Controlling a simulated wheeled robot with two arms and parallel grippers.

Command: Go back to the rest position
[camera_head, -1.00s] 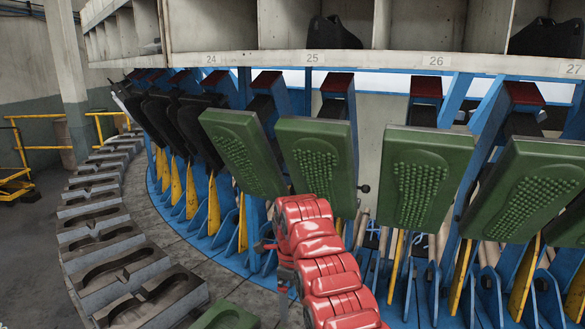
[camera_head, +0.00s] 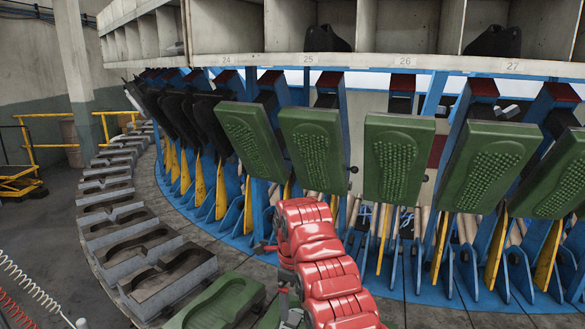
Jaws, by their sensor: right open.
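My right arm, red and jointed, rises from the bottom edge at the middle of the picture. Its right gripper (camera_head: 266,247) is mostly hidden behind the red links. Only small dark parts show at their left side. It is open, and I see nothing held in it. The arm stands in front of the row of green sole mould plates (camera_head: 309,150), and I cannot tell how far it is from them. My left gripper is not in view.
A ring of grey mould blocks (camera_head: 168,272) curves along the left, with a green mould (camera_head: 215,303) at the bottom. A numbered shelf (camera_head: 405,60) runs above the blue machine. Yellow rails (camera_head: 105,128) stand at far left. A coiled hose (camera_head: 30,287) hangs at lower left.

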